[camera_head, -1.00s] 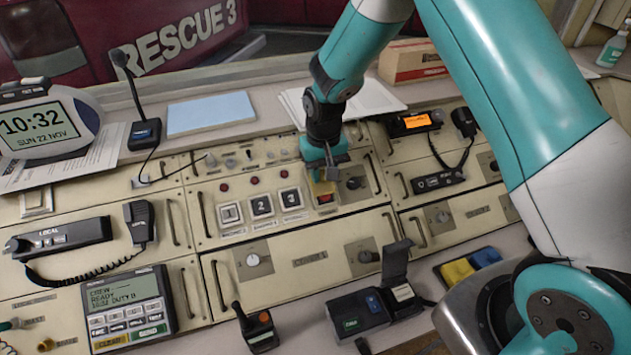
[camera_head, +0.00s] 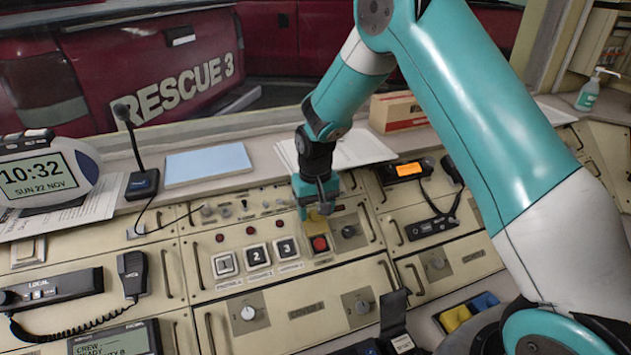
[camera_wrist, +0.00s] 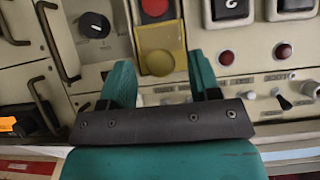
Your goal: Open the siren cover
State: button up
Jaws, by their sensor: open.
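The siren cover (camera_head: 316,224) is a small yellow see-through flap on the console's middle panel. It appears raised behind the red button (camera_head: 320,243), which shows bare and bright in front of it. My gripper (camera_head: 318,208) is over the back of the cover, fingers pointing down at the panel. In the wrist view the yellow cover (camera_wrist: 160,40) with its round yellow end lies between and just beyond my open fingers (camera_wrist: 160,72). The red button (camera_wrist: 155,7) is at the top edge there. I cannot tell whether a finger touches the cover.
Number keys (camera_head: 258,255) sit left of the button, and a dark knob (camera_head: 349,231) sits right of it. Metal drawer handles (camera_head: 366,222) stick out nearby. A small toggle switch (camera_wrist: 285,102) and indicator lamps are close to my fingers.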

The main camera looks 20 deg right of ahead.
notch_tip(320, 180, up, 16)
jog(key=b, duration=0.2)
jog(key=shift+r, duration=0.2)
jog(key=s+a+r+n+y, duration=0.1)
jog(key=s+a+n, duration=0.1)
jog(key=s, duration=0.8)
jog(key=s+a+r+n+y, duration=0.1)
jog(key=s+a+n, duration=0.2)
jog(key=s, duration=0.6)
jog(key=s+a+r+n+y, duration=0.1)
jog(key=s+a, duration=0.4)
jog(key=s, duration=0.5)
jog(key=shift+s+n+y, duration=0.3)
jog(key=shift+n+y, duration=0.3)
jog(key=shift+n, duration=0.5)
